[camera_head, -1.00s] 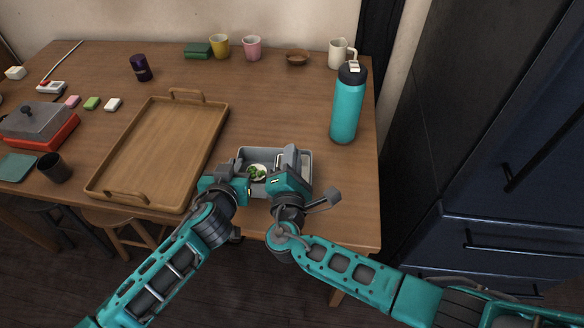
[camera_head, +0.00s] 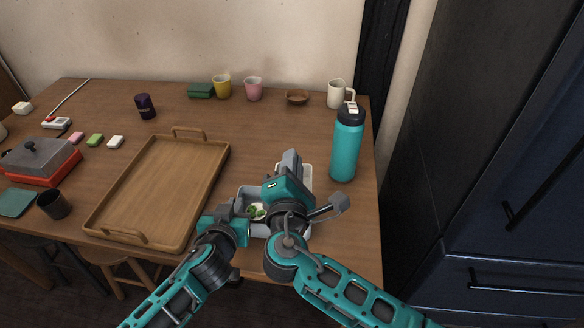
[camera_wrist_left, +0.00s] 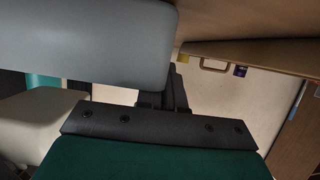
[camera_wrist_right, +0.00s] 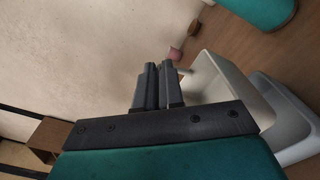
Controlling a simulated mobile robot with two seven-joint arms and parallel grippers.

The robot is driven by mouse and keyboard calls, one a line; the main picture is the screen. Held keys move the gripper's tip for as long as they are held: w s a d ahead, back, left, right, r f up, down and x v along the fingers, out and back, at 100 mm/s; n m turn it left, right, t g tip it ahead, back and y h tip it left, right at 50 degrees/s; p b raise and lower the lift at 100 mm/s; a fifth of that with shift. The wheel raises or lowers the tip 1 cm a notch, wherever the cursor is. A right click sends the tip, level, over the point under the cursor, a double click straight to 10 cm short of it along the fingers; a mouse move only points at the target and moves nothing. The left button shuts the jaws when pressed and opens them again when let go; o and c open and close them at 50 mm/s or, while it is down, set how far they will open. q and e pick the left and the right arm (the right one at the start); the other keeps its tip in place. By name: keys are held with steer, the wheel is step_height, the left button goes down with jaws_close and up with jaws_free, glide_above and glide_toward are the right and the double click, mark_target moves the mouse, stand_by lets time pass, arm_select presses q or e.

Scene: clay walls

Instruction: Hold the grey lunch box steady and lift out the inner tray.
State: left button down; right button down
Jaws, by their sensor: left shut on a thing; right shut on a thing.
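My right gripper (camera_head: 289,172) is shut on the inner tray, whose pale rim (camera_head: 308,173) shows just right of the fingers. In the right wrist view the pale tray (camera_wrist_right: 230,88) stands apart from the grey box (camera_wrist_right: 285,110), raised above it. My right gripper and forearm hide much of the tray and box.
A teal bottle (camera_head: 346,146) stands close behind and right of the box. A wooden tray (camera_head: 160,190) lies to the left. Cups and a small brown bowl (camera_head: 297,97) stand at the back. The table between is clear.

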arm_select(q)
steer(key=c, duration=1.2)
jaws_free()
steer(key=v, duration=1.2)
